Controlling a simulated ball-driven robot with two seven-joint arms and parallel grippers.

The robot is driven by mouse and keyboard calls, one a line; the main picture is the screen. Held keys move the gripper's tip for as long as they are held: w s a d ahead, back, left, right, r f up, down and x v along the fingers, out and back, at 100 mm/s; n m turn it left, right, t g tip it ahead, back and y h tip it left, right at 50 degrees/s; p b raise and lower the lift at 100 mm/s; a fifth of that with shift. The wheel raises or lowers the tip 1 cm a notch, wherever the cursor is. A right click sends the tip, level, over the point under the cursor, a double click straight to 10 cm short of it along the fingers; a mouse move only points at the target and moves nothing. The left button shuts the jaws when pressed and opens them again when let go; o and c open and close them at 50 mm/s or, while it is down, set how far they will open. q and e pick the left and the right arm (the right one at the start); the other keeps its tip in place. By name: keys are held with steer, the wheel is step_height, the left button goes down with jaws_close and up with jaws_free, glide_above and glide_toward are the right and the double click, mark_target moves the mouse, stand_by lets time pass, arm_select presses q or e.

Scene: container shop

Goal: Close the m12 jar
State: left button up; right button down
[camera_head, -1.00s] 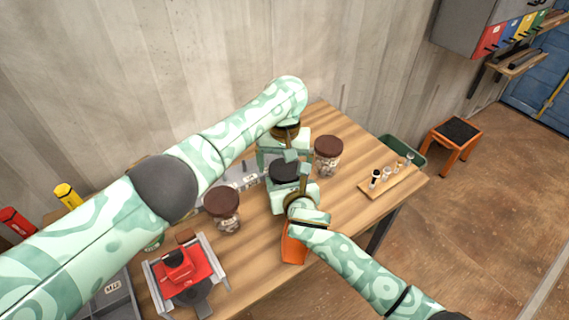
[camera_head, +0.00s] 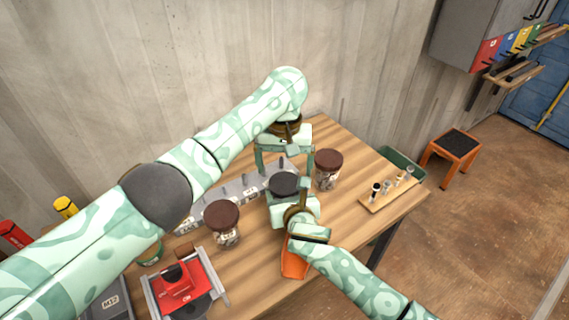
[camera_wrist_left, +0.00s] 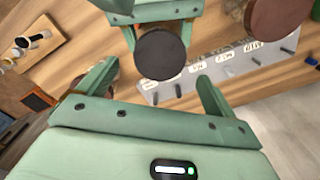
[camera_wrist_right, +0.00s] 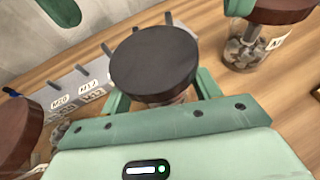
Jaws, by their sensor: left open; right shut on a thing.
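A jar with a black lid (camera_head: 284,184) stands near the middle of the table. The lid rests on top; whether it is fully screwed down cannot be told. My right gripper (camera_head: 290,200) is shut on the jar's body, and its fingers flank the jar in the right wrist view (camera_wrist_right: 162,98). My left gripper (camera_head: 285,165) is open and empty above and behind the lid, apart from it. The lid shows ahead of its spread fingers in the left wrist view (camera_wrist_left: 160,54). Most of the jar's body and its label are hidden.
Brown-lidded jars stand left (camera_head: 222,216) and right (camera_head: 328,160) of the black-lidded one. A grey labelled rack (camera_head: 240,186) lies behind. A wooden tray (camera_head: 374,205) with small bottles is at the right. A red device (camera_head: 185,283) and an orange object (camera_head: 295,262) are in front.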

mark_target(284, 182)
arm_select(q)
step_height(284, 182, up, 3)
steer(key=n, duration=0.3)
steer(key=shift+r, duration=0.15)
steer(key=shift+f, duration=4.05)
steer(key=c, duration=1)
steer(key=m, duration=0.3)
steer(key=o, duration=1.1)
steer(key=shift+c, duration=0.2)
